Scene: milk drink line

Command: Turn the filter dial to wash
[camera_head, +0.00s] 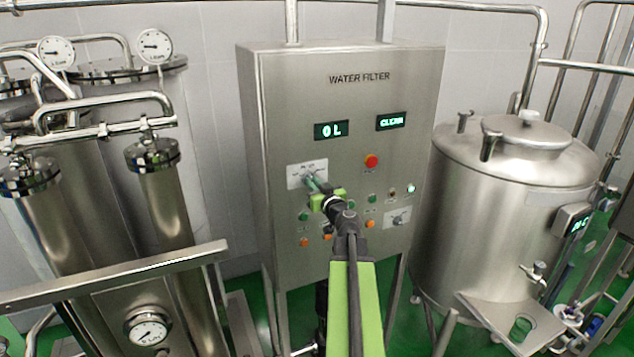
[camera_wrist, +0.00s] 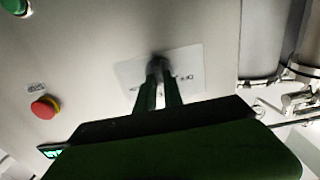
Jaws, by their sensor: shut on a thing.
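The water filter cabinet (camera_head: 345,140) is a steel box facing me. A white dial plate (camera_head: 307,169) is on its left side, with small print I cannot read. My gripper (camera_head: 315,184) reaches this plate, and its fingers are closed around the dial knob in its middle. In the wrist view the two fingers (camera_wrist: 159,88) pinch the dark dial knob (camera_wrist: 157,62) against the white plate (camera_wrist: 188,82). The fingers hide most of the knob, so I cannot tell which mark it points to. A second dial (camera_head: 398,217) sits free at lower right.
Displays read "0 L" (camera_head: 331,130) and "CLEAN" (camera_head: 391,121). A red mushroom button (camera_head: 371,161) sits right of my gripper and also shows in the wrist view (camera_wrist: 44,107). Small green and orange buttons surround my arm. A steel tank (camera_head: 500,210) stands right, filter columns (camera_head: 165,205) left.

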